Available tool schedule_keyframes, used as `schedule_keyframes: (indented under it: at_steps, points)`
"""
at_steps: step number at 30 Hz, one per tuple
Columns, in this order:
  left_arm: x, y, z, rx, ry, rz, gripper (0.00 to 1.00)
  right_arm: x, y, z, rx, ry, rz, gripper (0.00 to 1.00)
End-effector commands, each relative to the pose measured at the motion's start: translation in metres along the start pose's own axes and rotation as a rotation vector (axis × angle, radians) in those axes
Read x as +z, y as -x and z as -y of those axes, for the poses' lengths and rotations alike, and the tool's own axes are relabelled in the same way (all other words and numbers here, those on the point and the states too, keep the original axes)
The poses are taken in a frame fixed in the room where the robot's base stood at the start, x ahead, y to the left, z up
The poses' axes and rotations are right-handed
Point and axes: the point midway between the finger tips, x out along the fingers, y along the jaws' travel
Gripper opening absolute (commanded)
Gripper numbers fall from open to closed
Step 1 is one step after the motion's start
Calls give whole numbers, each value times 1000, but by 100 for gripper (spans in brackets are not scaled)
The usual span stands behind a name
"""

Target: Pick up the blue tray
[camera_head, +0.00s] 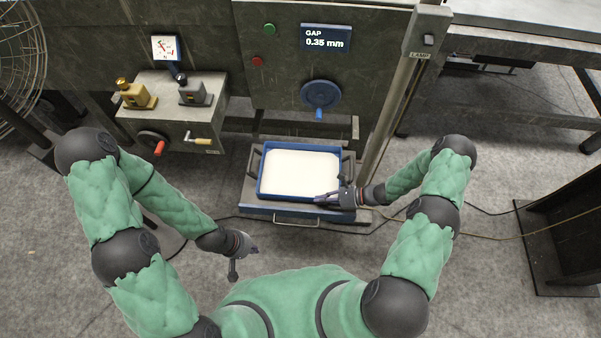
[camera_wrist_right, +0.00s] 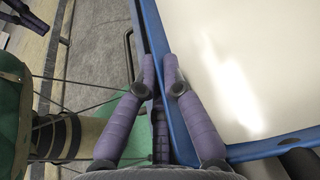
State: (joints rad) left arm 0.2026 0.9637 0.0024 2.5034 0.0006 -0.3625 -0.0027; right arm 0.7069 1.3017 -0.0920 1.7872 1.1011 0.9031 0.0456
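The blue tray (camera_head: 260,174) has a raised blue rim and a pale cream inside surface or fill. It rests level on a grey stand below the machine. In the right wrist view its blue rim (camera_wrist_right: 152,30) runs between my right gripper's fingers (camera_wrist_right: 160,62). The fingertips are close together, one on each side of the rim, and look shut on it. In the head view my right gripper (camera_head: 326,199) is at the tray's front right corner. My left gripper (camera_head: 245,258) hangs away from the tray, at lower left; its finger opening is too small to tell.
A machine panel with a gap display (camera_head: 326,38) and a blue handwheel (camera_head: 320,94) stands behind the tray. A lamp post (camera_head: 392,95) rises just right of it. A bench with levers (camera_head: 172,110) is at left. Cables cross the floor.

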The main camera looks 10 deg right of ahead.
Motion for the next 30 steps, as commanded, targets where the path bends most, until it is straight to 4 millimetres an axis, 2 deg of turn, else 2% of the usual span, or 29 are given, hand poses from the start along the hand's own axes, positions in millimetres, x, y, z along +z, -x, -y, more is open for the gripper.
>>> schedule_keyframes:
  at_steps: [17, 30]
  points:
    - [0, 3, -1, 0, 0, 0, 0, 6, 2, 0, 0, 1, 1, 0]
    - [1, 19, -7, 0, 0, 0, 0, 37, 12, -3, 0, 1, 3, 0]
